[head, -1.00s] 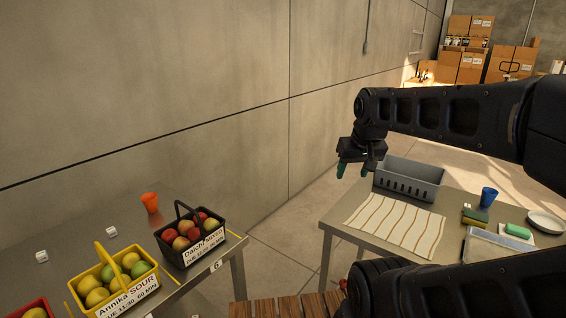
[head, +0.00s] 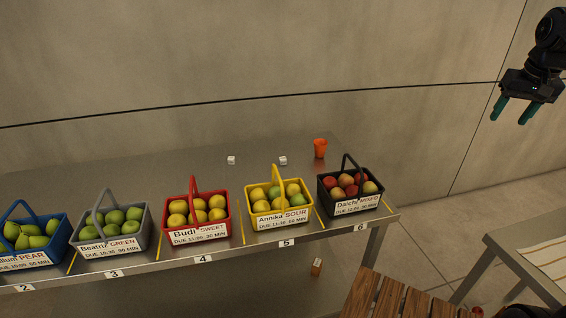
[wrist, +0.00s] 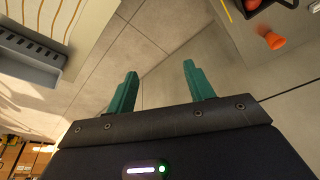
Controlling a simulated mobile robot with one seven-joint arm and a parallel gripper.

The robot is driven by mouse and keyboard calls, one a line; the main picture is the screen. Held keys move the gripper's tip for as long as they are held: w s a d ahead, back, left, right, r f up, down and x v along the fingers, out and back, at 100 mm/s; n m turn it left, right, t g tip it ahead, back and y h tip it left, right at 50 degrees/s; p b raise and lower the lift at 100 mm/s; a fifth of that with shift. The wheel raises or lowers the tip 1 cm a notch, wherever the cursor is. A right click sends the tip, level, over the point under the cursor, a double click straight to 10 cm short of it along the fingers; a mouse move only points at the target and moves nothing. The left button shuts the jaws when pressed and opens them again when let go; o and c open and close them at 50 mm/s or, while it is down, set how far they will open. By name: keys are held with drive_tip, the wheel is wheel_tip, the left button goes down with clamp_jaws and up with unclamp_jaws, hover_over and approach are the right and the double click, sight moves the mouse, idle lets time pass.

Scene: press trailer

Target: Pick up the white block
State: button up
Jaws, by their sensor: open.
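Two small white blocks lie on the metal table in the head view: a left white block (head: 231,160) behind the red basket and a right white block (head: 283,160) behind the yellow basket. Both have some dark marks, too small to read. My gripper (head: 508,119) is high at the right edge of the head view, far to the right of the blocks and away from the table. Its teal fingers are apart and empty.
The metal table (head: 60,183) has fruit baskets along its front, including a red basket (head: 197,212), a yellow basket (head: 278,205) and a black basket (head: 350,187) with raised handles. An orange cup (head: 320,148) stands right of the blocks. A wooden slatted surface (head: 385,295) is in front.

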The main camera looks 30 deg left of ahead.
drive_tip(key=w+a+n+g, duration=0.1)
drive_tip(key=w+a, duration=0.4)
drive_tip(key=a, duration=0.3)
drive_tip(key=w+a+n, duration=0.1)
drive_tip(key=w+a, duration=0.5)
drive_tip(key=a, duration=0.3)
drive_tip(key=w+a+f+n+g, duration=0.1)
drive_tip(key=w+a+f, duration=0.15)
drive_tip(key=a, duration=0.75)
drive_tip(key=w+a+f+n, duration=0.1)
drive_tip(key=a+f, duration=0.3)
drive_tip(key=a, duration=0.5)
drive_tip(key=n+g, duration=0.1)
drive_tip(key=n, duration=0.1)
hover_over(283, 159)
drive_tip(key=shift+h, duration=0.4)
drive_tip(key=f, duration=2.6)
drive_tip(key=shift+s+a+f, duration=0.1)
drive_tip(key=shift+a+f, duration=0.3)
drive_tip(key=shift+w+d+f, duration=0.1)
drive_tip(key=shift+d+f, duration=0.1)
drive_tip(key=shift+f, duration=1.1)
drive_tip(key=shift+w+d+f, duration=0.1)
drive_tip(key=shift+d+f, duration=0.05)
drive_tip(key=shift+f, duration=1.15)
drive_tip(key=c, duration=1.1)
